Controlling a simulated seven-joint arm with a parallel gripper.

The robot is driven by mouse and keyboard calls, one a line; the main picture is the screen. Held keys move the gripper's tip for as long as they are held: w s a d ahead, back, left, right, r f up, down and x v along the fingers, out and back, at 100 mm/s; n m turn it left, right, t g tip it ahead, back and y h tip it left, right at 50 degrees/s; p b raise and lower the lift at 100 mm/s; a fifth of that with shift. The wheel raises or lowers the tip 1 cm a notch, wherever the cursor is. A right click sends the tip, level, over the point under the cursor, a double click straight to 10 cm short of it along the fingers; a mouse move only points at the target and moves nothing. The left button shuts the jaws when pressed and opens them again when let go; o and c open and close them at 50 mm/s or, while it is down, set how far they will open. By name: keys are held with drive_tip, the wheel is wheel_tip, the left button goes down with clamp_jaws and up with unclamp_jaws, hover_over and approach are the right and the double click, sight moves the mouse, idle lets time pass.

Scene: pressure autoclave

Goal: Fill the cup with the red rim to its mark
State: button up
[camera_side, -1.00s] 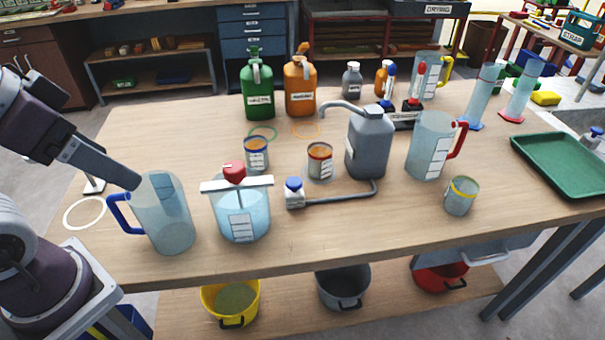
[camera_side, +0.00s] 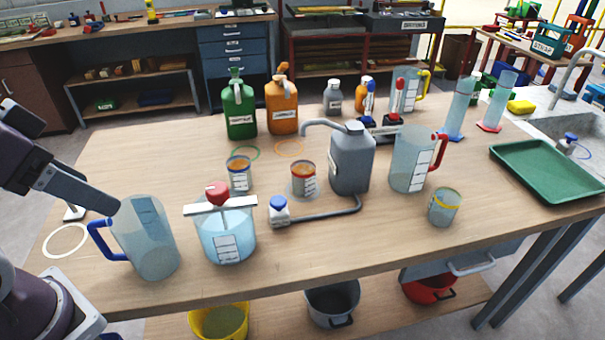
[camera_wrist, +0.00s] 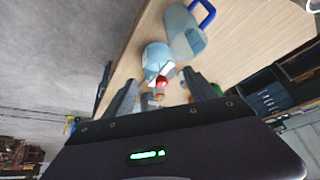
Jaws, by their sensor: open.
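The cup with the red rim (camera_side: 303,180) stands upright on the table in the side view, on a pale ring, with a white scale label. Orange shows inside near its rim; I cannot make out its mark or fill level. A grey canister (camera_side: 351,165) stands just right of it, its bent spout reaching left above the cup. A tube runs from the canister's foot to a small blue-capped block (camera_side: 279,211). My gripper (camera_wrist: 164,92) is open and empty in the wrist view. In the side view it is at the left, beside the blue-handled jug (camera_side: 147,238), far from the cup.
A stirred vessel with a red knob (camera_side: 226,232) stands between the jug and the cup. A blue-rimmed cup (camera_side: 239,177), a yellow-rimmed cup (camera_side: 444,208) and a red-handled jug (camera_side: 410,160) stand nearby. Green (camera_side: 240,115) and orange (camera_side: 282,110) bottles stand behind. The front right table is clear.

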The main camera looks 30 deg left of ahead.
drive_tip(key=w+r, duration=0.1)
drive_tip(key=w, duration=0.1)
drive_tip(key=w+r+m+g, duration=0.1)
drive_tip(key=w, duration=0.1)
drive_tip(key=w+d+r+m, duration=0.1)
drive_tip(key=w, duration=0.2)
drive_tip(key=shift+r, duration=0.2)
drive_tip(key=c, duration=1.1)
drive_tip(key=w+m, duration=0.1)
drive_tip(key=w, duration=0.1)
drive_tip(key=w+d+g, duration=0.1)
drive_tip(key=w, duration=0.2)
drive_tip(key=w+m, duration=0.1)
drive_tip(key=w, duration=0.2)
drive_tip(key=shift+w+d+r+m+g, duration=0.1)
drive_tip(key=shift+w+d+m+g, duration=0.1)
drive_tip(key=shift+m+g, duration=0.15)
clamp_jaws()
drive_tip(key=w+d+f+m+g, duration=0.1)
drive_tip(key=w+d+f+m, duration=0.1)
drive_tip(key=w+f, duration=0.2)
drive_tip(key=w+d+f+m+g, duration=0.2)
drive_tip(key=w+f, duration=0.3)
drive_tip(key=w, duration=0.5)
drive_tip(key=shift+w+d+f, duration=0.15)
drive_tip(key=shift+d+f, duration=0.1)
drive_tip(key=shift+f, duration=0.05)
